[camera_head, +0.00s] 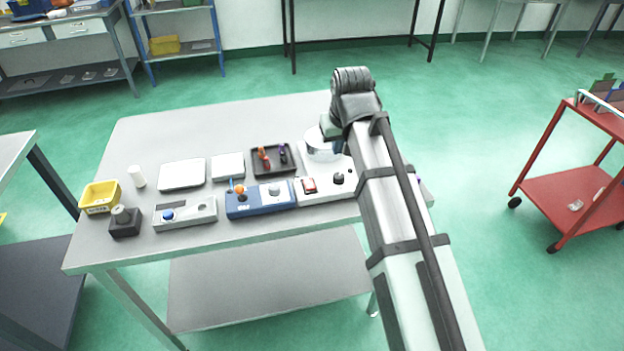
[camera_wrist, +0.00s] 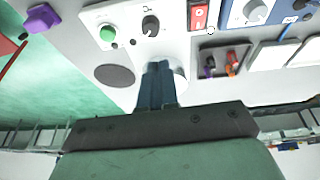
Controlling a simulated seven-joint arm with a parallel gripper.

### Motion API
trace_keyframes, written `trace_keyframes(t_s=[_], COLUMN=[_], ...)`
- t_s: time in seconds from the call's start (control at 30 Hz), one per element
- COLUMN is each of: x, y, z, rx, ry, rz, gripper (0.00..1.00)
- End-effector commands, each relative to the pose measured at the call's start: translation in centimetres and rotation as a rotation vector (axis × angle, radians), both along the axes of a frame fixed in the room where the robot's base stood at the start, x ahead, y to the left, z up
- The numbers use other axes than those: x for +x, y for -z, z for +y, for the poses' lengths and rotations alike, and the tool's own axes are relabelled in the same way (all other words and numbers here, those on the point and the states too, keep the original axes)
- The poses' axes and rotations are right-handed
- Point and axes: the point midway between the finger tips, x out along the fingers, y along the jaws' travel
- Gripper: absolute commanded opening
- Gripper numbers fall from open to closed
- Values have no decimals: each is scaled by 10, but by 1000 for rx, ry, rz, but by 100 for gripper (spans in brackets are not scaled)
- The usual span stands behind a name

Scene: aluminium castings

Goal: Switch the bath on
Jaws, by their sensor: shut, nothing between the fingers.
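A white unit (camera_head: 325,190) stands at the right of the table, partly hidden by my arm. It has a red rocker switch (camera_head: 309,185), a black knob (camera_head: 338,178) and a round clear-looking vessel (camera_head: 320,147). In the wrist view the red switch (camera_wrist: 198,16), the black knob (camera_wrist: 150,25) and a green button (camera_wrist: 107,34) show on its panel. The switch carries white marks; I cannot tell its position. My gripper (camera_wrist: 158,68) is shut and empty, over the unit, apart from the switch. In the head view my arm mostly hides the gripper.
Left of it stand a blue unit (camera_head: 262,201) with an orange-tipped control and a grey unit (camera_head: 190,213) with a blue button. Behind are a dark tray (camera_head: 272,172) with small coloured items and white plates. A yellow bin (camera_head: 100,197) stands far left. The table's back is clear.

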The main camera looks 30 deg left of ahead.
Motion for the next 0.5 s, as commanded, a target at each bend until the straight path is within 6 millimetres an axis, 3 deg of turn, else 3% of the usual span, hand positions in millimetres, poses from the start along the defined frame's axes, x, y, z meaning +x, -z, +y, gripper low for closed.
trace_keyframes(t_s=[0.2, 0.5], x=[-43, -59], y=[-20, -26], z=[25, 32], rx=[-8, -15], ry=[-3, 0], rz=[48, 67], gripper=[0, 0])
